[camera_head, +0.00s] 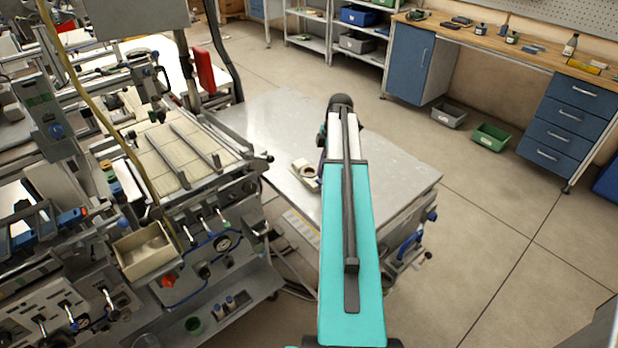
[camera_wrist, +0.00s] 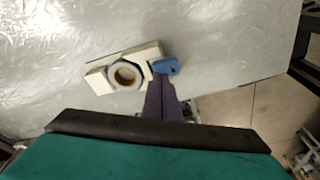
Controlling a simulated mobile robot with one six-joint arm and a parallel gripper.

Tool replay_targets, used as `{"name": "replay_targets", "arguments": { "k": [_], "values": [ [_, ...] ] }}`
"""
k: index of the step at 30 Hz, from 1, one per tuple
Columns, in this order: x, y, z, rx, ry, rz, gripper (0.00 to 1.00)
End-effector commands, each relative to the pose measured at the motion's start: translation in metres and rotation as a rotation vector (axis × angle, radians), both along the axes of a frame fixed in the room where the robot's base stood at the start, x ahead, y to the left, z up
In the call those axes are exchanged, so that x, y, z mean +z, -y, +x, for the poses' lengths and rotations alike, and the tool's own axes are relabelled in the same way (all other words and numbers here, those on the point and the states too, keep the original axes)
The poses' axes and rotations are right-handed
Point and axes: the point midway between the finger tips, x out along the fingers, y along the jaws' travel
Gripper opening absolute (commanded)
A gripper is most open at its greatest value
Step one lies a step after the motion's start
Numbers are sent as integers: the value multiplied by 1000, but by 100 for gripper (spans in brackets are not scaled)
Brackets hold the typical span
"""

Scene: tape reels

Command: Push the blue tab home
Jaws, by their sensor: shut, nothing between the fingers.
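The blue tab (camera_wrist: 166,66) shows in the wrist view at the right end of a cream block (camera_wrist: 100,80) that holds a tape reel (camera_wrist: 125,75). The block lies on a silvery table top (camera_wrist: 60,50). My gripper (camera_wrist: 160,82) is shut and empty, with its tips close below the tab in the picture. I cannot tell whether they touch it. In the head view the block and reel (camera_head: 307,172) lie left of my arm, on the table (camera_head: 400,165). The tab and the gripper's fingers are hidden there behind my arm.
A large machine with rails and levers (camera_head: 175,155) stands left of the table, with an open cream bin (camera_head: 147,250) on it. The table top around the block is bare. A workbench (camera_head: 520,45) stands at the back right. Grey and green bins (camera_head: 490,137) lie on the floor.

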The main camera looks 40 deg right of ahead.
Motion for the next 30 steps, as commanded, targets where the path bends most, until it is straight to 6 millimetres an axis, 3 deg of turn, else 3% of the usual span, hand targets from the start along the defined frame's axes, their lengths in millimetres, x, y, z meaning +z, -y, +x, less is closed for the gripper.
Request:
{"name": "replay_targets", "arguments": {
  "k": [30],
  "values": [
    [-10, 0, 0, 0, 0, 0, 0]
  ]
}}
